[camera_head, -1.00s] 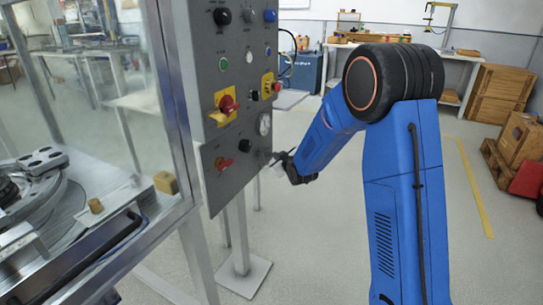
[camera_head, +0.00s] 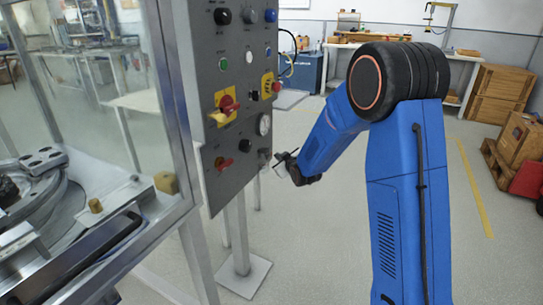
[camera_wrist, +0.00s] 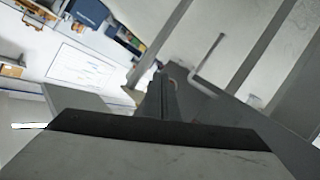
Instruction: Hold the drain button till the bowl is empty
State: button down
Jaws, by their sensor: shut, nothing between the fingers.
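The grey control panel (camera_head: 228,110) carries several knobs and buttons; I cannot tell which is the drain button, as the labels are too small to read. A small grey fitting (camera_head: 265,154) sits at the panel's lower right edge. My gripper (camera_head: 277,163) is just right of this fitting, with a small gap seeming to show between them. In the wrist view my gripper (camera_wrist: 162,90) has its fingers together, empty, and the dark grey panel edge lies beyond them. Round metal machinery (camera_head: 28,192) sits behind glass at the left; whether this is the bowl, and what it holds, I cannot tell.
A red knob on a yellow plate (camera_head: 227,105) and a lower red knob (camera_head: 223,163) stick out of the panel. The metal-framed glass enclosure (camera_head: 172,130) adjoins the panel on the left. Wooden crates (camera_head: 498,95) stand far right.

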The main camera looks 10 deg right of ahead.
jog(key=shift+s+d, duration=0.15)
jog(key=shift+d, duration=0.05)
jog(key=shift+s+d, duration=0.75)
jog(key=shift+d, duration=0.25)
jog(key=shift+s+d, duration=0.7)
jog(key=shift+d, duration=0.3)
jog(key=s+d+r+m+g+h, duration=0.1)
jog(key=s+d+r+m+g, duration=0.3)
jog(key=s, duration=0.8)
jog(key=s+d+r+g+h, duration=0.15)
jog(key=s+r, duration=0.45)
jog(key=s, duration=0.6)
jog(key=s+m+g, duration=0.3)
jog(key=s+g, duration=0.1)
jog(key=s, duration=2.6)
jog(key=shift+s+d+f+m, duration=0.2)
jog(key=shift+s+d+m, duration=0.05)
jog(key=shift+m, duration=0.05)
